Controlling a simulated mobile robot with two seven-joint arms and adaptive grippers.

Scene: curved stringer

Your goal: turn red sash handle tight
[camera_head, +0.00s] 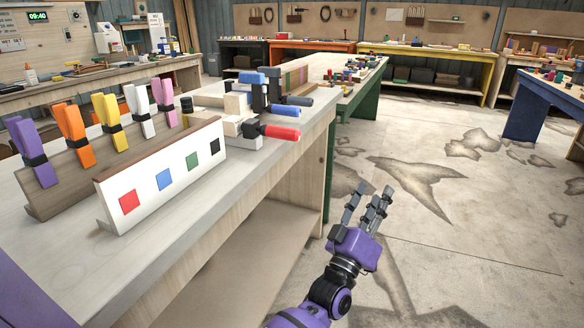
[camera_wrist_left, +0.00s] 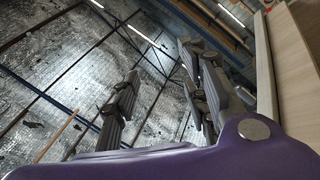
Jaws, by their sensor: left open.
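The red sash handle (camera_head: 281,132) is a short red cylinder sticking out over the front edge of the workbench, beside a black clamp head (camera_head: 251,129). The clamp sits against pale wooden blocks (camera_head: 238,104) on the bench top (camera_head: 190,205). My left gripper (camera_head: 370,194) is open and empty, with its fingers pointing up. It is in front of the bench, right of and below the red handle in the head view, apart from it. In the left wrist view the spread fingers (camera_wrist_left: 160,95) show against the ceiling, with no handle visible. My right gripper is not in view.
A white board with coloured squares (camera_head: 165,178) and a rack of coloured spring clamps (camera_head: 75,126) stand on the left. Open floor (camera_head: 450,230) lies right of the bench.

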